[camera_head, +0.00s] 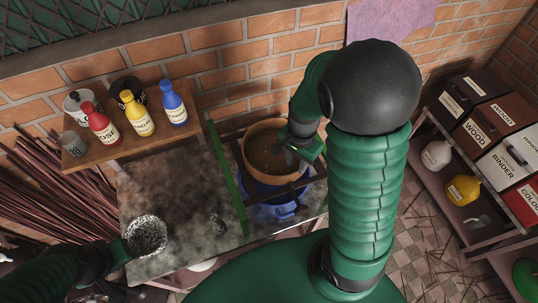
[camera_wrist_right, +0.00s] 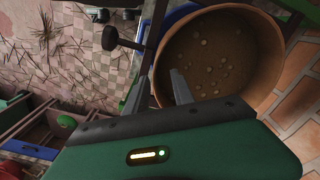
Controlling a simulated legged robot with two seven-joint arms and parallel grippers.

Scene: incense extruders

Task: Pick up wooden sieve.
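The wooden sieve (camera_head: 249,142) is a round, light-brown hoop on a dark frame above a blue tub (camera_head: 285,211). Small pale lumps lie on its brown inner surface in the right wrist view (camera_wrist_right: 222,62). My right gripper (camera_head: 296,154) is at the sieve's right rim. In the right wrist view, one grey finger is over the inside and the other is outside the rim, with a gap between them; contact is unclear. My left gripper (camera_head: 122,252) is beside a round cup of speckled grey-white material (camera_head: 147,235); its fingers are hidden.
A wooden shelf (camera_head: 130,140) holds red, yellow and blue bottles at the left. A green bar (camera_head: 227,180) runs left of the sieve. A rack with labelled boxes (camera_head: 476,127) stands at the right. The worktop's middle (camera_head: 175,205) is mostly clear.

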